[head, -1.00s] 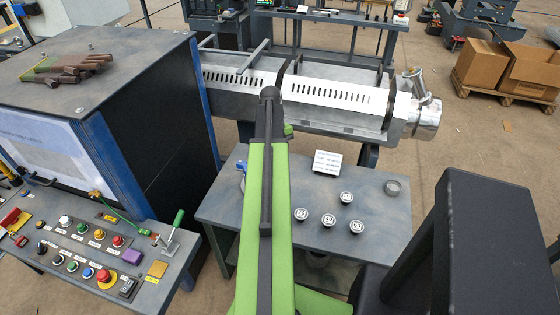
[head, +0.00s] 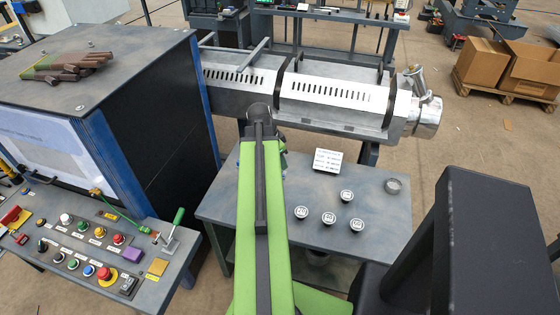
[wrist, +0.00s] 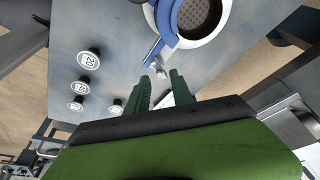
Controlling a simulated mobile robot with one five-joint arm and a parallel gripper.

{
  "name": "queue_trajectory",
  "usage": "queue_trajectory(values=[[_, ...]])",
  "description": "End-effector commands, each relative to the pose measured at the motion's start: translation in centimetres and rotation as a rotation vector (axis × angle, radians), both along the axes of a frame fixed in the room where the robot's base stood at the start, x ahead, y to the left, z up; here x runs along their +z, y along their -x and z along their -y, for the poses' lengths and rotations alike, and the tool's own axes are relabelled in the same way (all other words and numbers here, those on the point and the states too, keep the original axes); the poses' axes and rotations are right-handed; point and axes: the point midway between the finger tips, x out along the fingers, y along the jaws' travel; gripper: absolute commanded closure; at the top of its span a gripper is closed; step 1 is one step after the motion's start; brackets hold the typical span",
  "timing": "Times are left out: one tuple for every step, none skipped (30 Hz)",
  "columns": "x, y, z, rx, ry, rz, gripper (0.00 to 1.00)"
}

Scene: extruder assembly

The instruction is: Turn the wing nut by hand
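In the wrist view a blue clamp ring (wrist: 165,20) sits around a round metal piece with a dark mesh (wrist: 200,14). A blue bolt-like arm (wrist: 153,50) sticks out from the clamp, with a small silver part (wrist: 160,72), seemingly the wing nut, close by. My gripper (wrist: 161,80) has two green fingers, apart, pointing toward that silver part, which shows between and just beyond the tips. I cannot tell whether a finger touches it. In the head view my green arm (head: 262,215) covers the clamp and the nut.
A grey table (head: 225,195) carries several round labelled pieces (head: 328,219), a white card (head: 328,161) and a small grey cup (head: 393,186). The extruder barrel (head: 340,95) lies behind the table. A control panel (head: 95,250) and a large cabinet (head: 90,90) stand at the left.

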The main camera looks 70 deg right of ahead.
Motion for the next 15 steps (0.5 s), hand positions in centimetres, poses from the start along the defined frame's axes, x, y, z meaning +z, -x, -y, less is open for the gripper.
queue_trajectory(values=[[0.0, 0.27, -0.33, 0.086, 0.0, 0.0, 0.72], [0.01, 0.28, -0.3, 0.142, 0.001, 0.001, 0.72], [-0.01, 0.28, -0.27, 0.205, 0.0, 0.001, 0.72], [0.0, 0.3, -0.21, 0.243, 0.001, 0.0, 0.72], [0.0, 0.28, -0.17, 0.272, 0.0, 0.0, 0.72], [0.0, 0.24, -0.14, 0.297, 0.0, 0.0, 0.72], [0.0, 0.2, -0.11, 0.307, 0.0, 0.0, 0.72], [-0.01, 0.17, -0.08, 0.311, 0.0, 0.0, 0.72], [-0.01, 0.15, -0.05, 0.31, -0.002, 0.0, 0.72], [-0.01, 0.14, -0.05, 0.31, -0.002, 0.0, 0.72], [-0.01, 0.14, -0.05, 0.309, -0.001, 0.0, 0.72], [-0.01, 0.14, -0.05, 0.308, -0.002, -0.001, 0.72], [0.01, 0.14, -0.05, 0.307, -0.002, 0.0, 0.72], [0.07, 0.14, -0.05, 0.307, -0.002, 0.0, 0.72], [0.25, 0.13, -0.05, 0.307, -0.002, 0.0, 0.72]])
